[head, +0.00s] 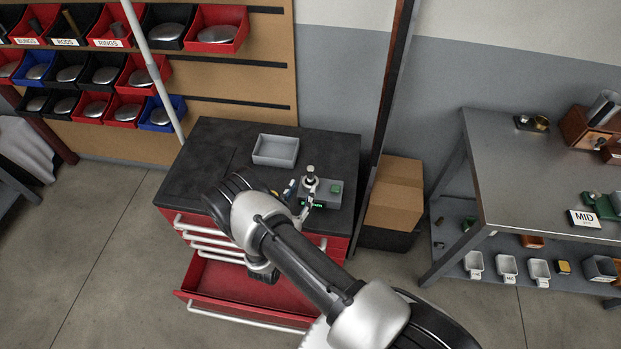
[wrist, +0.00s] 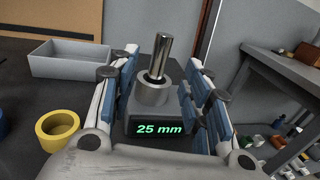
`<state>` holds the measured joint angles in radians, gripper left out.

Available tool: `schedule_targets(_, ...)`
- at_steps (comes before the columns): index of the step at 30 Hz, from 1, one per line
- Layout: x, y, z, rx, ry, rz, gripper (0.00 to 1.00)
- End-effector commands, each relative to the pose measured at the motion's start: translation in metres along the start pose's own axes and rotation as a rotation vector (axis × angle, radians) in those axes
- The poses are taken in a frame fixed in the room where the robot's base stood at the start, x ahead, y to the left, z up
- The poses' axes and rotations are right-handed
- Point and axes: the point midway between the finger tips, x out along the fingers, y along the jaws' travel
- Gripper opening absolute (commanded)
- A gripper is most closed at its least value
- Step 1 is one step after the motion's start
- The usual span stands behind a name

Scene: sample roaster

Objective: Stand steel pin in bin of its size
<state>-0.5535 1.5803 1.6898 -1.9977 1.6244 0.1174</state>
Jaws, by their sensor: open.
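The steel pin (wrist: 158,54) stands upright in a round grey collar (wrist: 154,91) on a gauge (wrist: 155,120) whose green display reads "25 mm". In the head view the pin (head: 310,171) shows on top of the gauge on the dark cabinet top. My gripper (wrist: 162,65) is open, with its blue-padded fingers on either side of the pin and collar, apart from the pin. Small white bins (head: 507,268) stand in a row on the lower shelf at right; their labels are too small to read. A card reading "MID" (head: 583,219) is on the table above them.
An empty grey tray (head: 258,163) sits behind the gauge. A yellow ring (wrist: 58,126) lies left of my gripper. A red drawer (head: 243,290) hangs open below the cabinet top (head: 207,143).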

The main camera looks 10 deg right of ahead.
Motion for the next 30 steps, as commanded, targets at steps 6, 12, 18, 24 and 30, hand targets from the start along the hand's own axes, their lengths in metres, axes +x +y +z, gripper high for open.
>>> schedule_targets(6,0.029,-0.001,-0.001,0.0,-0.001,-0.001,0.44)
schedule_targets(12,0.044,-0.001,-0.003,0.001,-0.001,-0.003,0.44)
schedule_targets(18,0.074,-0.001,-0.006,0.002,-0.001,-0.003,0.44)
schedule_targets(24,0.084,-0.001,-0.005,0.0,0.0,0.0,0.44)
schedule_targets(30,0.084,-0.001,-0.005,0.0,0.0,0.0,0.41)
